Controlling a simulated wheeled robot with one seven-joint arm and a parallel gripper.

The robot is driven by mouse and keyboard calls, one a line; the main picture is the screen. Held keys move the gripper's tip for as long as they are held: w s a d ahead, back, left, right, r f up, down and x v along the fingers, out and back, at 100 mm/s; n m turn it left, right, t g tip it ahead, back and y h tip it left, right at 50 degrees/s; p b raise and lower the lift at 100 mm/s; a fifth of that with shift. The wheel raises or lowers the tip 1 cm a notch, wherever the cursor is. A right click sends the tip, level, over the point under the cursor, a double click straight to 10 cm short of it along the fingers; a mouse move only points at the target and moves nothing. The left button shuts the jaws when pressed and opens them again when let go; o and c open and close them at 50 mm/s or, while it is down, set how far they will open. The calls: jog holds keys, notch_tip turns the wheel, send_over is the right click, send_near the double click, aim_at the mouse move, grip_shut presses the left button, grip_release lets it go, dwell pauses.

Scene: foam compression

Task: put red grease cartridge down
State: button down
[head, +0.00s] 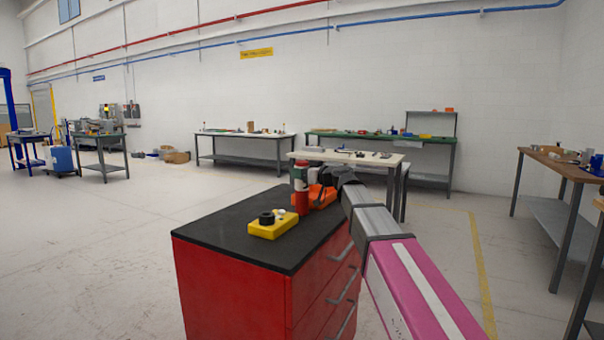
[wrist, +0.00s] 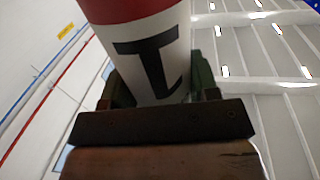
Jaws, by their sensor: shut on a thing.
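The red grease cartridge (head: 302,203) is upright over the black top of the red drawer cabinet (head: 235,290), near its far edge. It has red and white bands. In the wrist view the cartridge (wrist: 145,40) shows a red band and a white wall with a black mark, and part of it runs out of frame. My gripper (head: 301,178) is shut on the cartridge, with a finger at each side of it in the wrist view (wrist: 158,88). I cannot tell whether the cartridge's lower end touches the cabinet top.
A yellow block with a black round part (head: 272,225) lies on the cabinet top, left of the cartridge. An orange object (head: 322,196) sits close on the cartridge's right. The front of the black top is bare. A white-topped table (head: 385,162) stands behind.

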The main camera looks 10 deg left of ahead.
jog(key=shift+f, duration=0.15)
jog(key=shift+c, duration=1.9)
grip_release()
jog(key=v, duration=1.2)
